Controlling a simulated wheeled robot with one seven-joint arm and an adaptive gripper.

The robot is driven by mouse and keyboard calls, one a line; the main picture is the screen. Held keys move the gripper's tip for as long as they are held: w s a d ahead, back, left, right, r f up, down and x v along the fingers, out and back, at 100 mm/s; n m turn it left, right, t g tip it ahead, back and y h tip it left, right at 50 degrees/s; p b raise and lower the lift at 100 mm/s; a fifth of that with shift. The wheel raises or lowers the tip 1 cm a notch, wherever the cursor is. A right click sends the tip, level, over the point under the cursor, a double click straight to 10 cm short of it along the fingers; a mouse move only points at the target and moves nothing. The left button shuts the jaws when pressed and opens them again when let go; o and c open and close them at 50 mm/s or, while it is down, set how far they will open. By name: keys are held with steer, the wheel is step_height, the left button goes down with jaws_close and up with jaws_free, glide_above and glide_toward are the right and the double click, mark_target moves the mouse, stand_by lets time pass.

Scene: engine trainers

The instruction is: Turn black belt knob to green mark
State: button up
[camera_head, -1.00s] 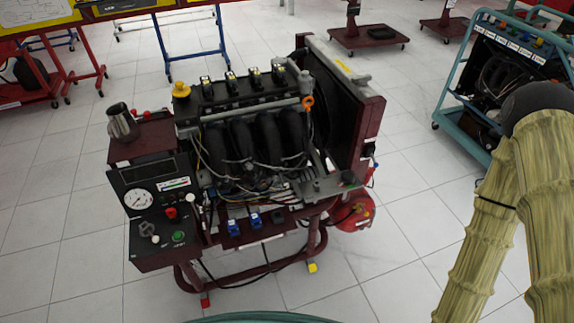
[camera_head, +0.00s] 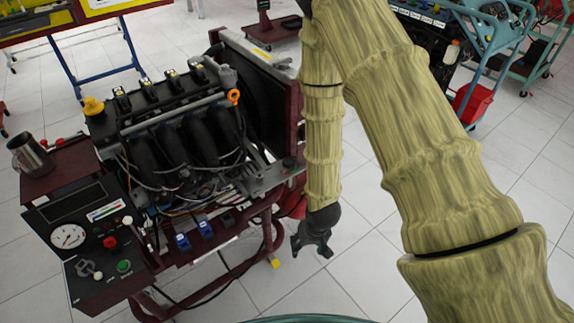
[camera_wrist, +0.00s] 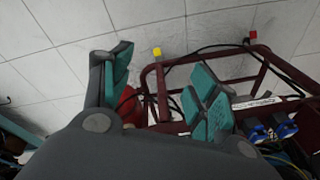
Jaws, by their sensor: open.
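The engine trainer (camera_head: 180,140) with its dark red frame stands left of centre in the head view. A small dark round piece (camera_head: 290,162) sits on the grey bracket at its right end; I cannot tell whether it is the black belt knob. My gripper (camera_head: 312,248) hangs pointing down, right of the trainer's lower frame and apart from that piece. In the wrist view its two teal-padded fingers (camera_wrist: 163,90) are spread with nothing held. The trainer's red frame (camera_wrist: 262,68) shows beyond them.
The trainer's control panel (camera_head: 97,260) has a gauge, a red button and a green button. A metal cup (camera_head: 32,157) stands on its shelf. A teal-framed trainer (camera_head: 480,50) is at the back right. The tiled floor right of my gripper is clear.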

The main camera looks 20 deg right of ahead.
steer(key=w+r+t+b, duration=0.1)
steer(key=w+r+b, duration=0.1)
steer(key=w+r, duration=0.35)
steer(key=w+r+b, duration=0.1)
steer(key=w+r, duration=0.2)
steer(key=w, duration=0.6)
steer(key=m+t+h+b, duration=0.2)
glide_toward(289, 161)
steer(key=shift+x, duration=4.4)
steer(key=shift+a, duration=0.1)
steer(key=c, duration=1)
